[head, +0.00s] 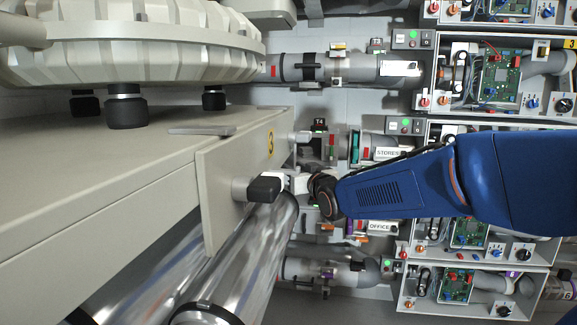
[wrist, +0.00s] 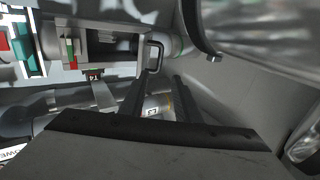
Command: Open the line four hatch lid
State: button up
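My gripper (wrist: 159,92) shows in the wrist view as two dark fingers with a gap between them, and nothing is clearly held. A dark bent handle (wrist: 157,56) stands just beyond the fingertips, beside a grey box-shaped opening (wrist: 104,48) with a red and green strip. I cannot tell whether a finger touches it.
A beige cabinet (head: 100,178) marked 3 and a shiny tube (head: 245,250) lie close left of my gripper. A black knob (head: 264,189) juts out there. Labels STORES (head: 387,153) and OFFICE (head: 380,226) mark tubes behind my arm. Open electronics boxes (head: 500,82) line the right.

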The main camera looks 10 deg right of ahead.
jog(key=shift+v, duration=2.05)
jog(key=c, duration=0.7)
jog(key=w+d+m, duration=0.1)
jog(key=w+m, duration=0.1)
jog(key=w+d+r+m+y, duration=0.1)
jog(key=w+d+m, duration=0.1)
jog(key=w+d+r+m, duration=0.1)
jog(key=w+m, duration=0.1)
jog(key=m, duration=0.1)
jog(key=shift+d+r+y, duration=0.25)
jog(key=shift+d+y, duration=0.15)
grip_shut()
jog(key=w+d+f+m+g+y, duration=0.2)
jog(key=w+d+m, duration=0.2)
jog(key=d+m, duration=0.3)
jog(key=w+a+m, duration=0.1)
jog(key=w+a, duration=0.6)
jog(key=a, duration=0.2)
jog(key=shift+w+a, duration=0.3)
